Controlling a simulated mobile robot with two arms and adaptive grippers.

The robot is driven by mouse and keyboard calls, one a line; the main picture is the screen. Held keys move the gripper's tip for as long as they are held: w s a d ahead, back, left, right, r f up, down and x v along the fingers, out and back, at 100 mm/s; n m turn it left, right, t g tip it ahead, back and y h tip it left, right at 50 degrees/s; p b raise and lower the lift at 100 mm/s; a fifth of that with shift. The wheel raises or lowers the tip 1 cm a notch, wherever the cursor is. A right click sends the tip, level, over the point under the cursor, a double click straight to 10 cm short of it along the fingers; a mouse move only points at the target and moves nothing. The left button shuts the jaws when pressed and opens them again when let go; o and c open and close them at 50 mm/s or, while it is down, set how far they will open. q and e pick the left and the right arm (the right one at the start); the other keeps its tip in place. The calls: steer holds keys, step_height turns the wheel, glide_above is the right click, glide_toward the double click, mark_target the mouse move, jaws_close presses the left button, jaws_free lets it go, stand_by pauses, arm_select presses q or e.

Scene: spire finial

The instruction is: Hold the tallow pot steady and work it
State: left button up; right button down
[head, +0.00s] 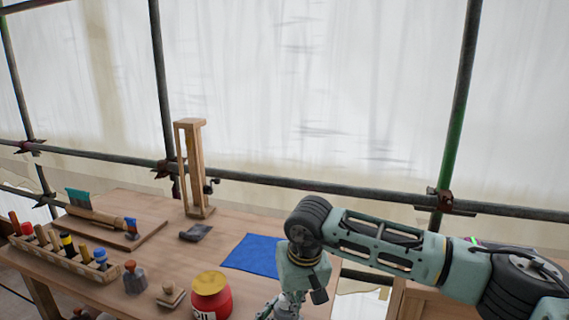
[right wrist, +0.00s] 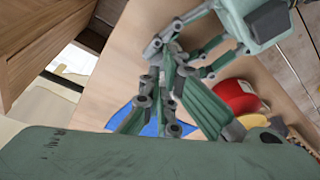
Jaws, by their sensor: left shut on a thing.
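The tallow pot (head: 210,293) is red with a yellow top and stands upright at the front of the table; its base is cut off by the frame. It also shows in the right wrist view (right wrist: 237,96), partly behind gripper parts. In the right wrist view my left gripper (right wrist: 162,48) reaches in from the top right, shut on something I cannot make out. My right gripper (right wrist: 166,78) overlaps it there; its tips are tangled in the view.
A blue cloth (head: 253,255) lies right of the pot. A wooden rack (head: 62,262) of tools and a stamp-like tool (head: 134,278) are at the left. A tall wooden frame (head: 194,170) stands at the back. Scaffold poles (head: 300,184) run behind the table.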

steer(key=shift+s+d+f, duration=0.1)
steer(key=shift+d+f, duration=0.2)
arm_select(q)
steer(key=shift+a, duration=0.1)
steer(key=shift+f, duration=0.1)
arm_select(e)
steer(key=w+v, duration=0.1)
steer(key=v, duration=0.5)
steer(key=shift+a+r, duration=0.2)
steer(key=shift+r, duration=0.05)
arm_select(q)
steer(key=o, duration=1.3)
